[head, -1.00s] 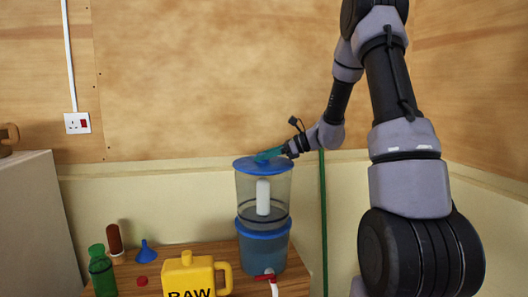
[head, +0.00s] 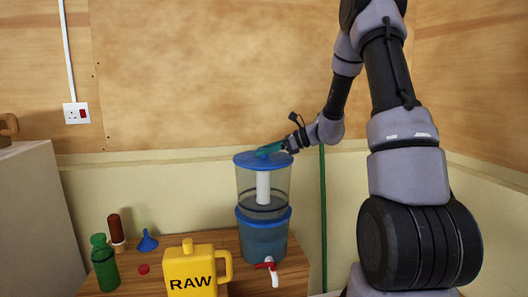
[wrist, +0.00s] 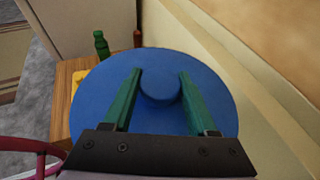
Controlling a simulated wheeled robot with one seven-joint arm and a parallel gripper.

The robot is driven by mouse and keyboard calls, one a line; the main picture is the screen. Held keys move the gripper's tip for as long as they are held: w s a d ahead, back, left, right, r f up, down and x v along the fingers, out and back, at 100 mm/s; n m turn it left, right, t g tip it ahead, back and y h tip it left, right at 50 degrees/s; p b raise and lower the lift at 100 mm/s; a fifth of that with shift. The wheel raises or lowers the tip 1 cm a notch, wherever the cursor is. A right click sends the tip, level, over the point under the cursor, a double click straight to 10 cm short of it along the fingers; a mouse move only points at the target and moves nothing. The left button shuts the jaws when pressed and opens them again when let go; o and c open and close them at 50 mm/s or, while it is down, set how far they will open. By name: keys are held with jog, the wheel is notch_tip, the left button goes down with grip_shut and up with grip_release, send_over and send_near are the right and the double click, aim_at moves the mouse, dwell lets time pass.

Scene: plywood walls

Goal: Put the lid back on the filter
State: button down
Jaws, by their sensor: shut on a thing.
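The filter (head: 263,235) stands on the wooden table, with a clear upper chamber holding a white cartridge (head: 263,187) and a blue-tinted lower chamber with a red tap (head: 265,265). The round blue lid (head: 247,159) lies level across the top of the upper chamber; I cannot tell whether it touches the rim all round. My gripper (head: 268,150) is over the lid. In the wrist view, the green fingers of my gripper (wrist: 160,76) are on either side of the knob of the blue lid (wrist: 98,88), shut on it. The lid hides the chamber below.
A yellow RAW jug (head: 190,268), a green bottle (head: 103,265), a brown-topped object (head: 115,230), a blue funnel (head: 147,241) and a red cap (head: 143,269) stand left of the filter. A green pole (head: 322,215) and the wall are close behind.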

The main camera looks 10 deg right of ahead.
jog(key=shift+f, duration=0.2)
dwell(0.4)
jog(key=shift+c, duration=0.6)
grip_release()
